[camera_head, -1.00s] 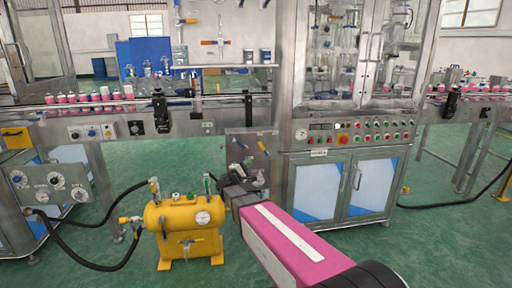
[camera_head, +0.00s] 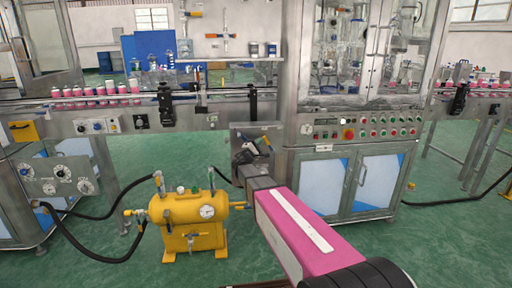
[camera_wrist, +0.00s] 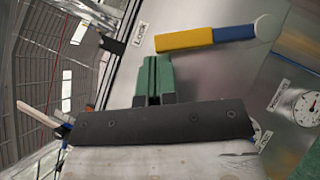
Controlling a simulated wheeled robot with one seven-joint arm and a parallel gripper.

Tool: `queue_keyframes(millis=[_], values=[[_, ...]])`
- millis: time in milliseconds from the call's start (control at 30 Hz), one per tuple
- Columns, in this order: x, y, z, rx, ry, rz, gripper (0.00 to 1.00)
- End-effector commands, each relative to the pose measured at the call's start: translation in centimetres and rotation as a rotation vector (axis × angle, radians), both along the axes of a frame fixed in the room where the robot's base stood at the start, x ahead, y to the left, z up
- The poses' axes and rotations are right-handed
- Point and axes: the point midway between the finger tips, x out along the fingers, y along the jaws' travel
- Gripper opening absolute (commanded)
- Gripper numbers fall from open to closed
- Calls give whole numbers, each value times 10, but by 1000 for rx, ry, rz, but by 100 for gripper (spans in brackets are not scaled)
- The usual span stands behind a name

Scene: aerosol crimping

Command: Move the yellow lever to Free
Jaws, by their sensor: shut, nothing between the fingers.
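The yellow lever (camera_wrist: 185,41) lies against a grey metal panel (camera_wrist: 212,75) in the wrist view, with a blue section and a round pale cap at its right end. A label reading LOCK (camera_wrist: 140,33) is close to the lever's yellow end. My gripper (camera_wrist: 154,75) is shut and empty, its green fingertips together just below the yellow part in the picture; whether they touch it I cannot tell. In the head view my gripper (camera_head: 246,157) is at the small grey panel (camera_head: 242,131) left of the machine, partly hiding it.
A pressure gauge (camera_wrist: 303,107) and a second label (camera_wrist: 279,95), too small to read, are right of the lever. A yellow tank (camera_head: 190,211) with hoses stands on the floor left of my arm. The machine cabinet (camera_head: 335,185) stands to the right.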

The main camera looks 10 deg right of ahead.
Motion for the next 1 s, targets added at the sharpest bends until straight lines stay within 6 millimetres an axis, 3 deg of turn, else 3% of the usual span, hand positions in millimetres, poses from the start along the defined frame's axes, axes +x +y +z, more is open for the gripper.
queue_keyframes(millis=[1000], values=[[1,-10,10,117,-1,0,0]])
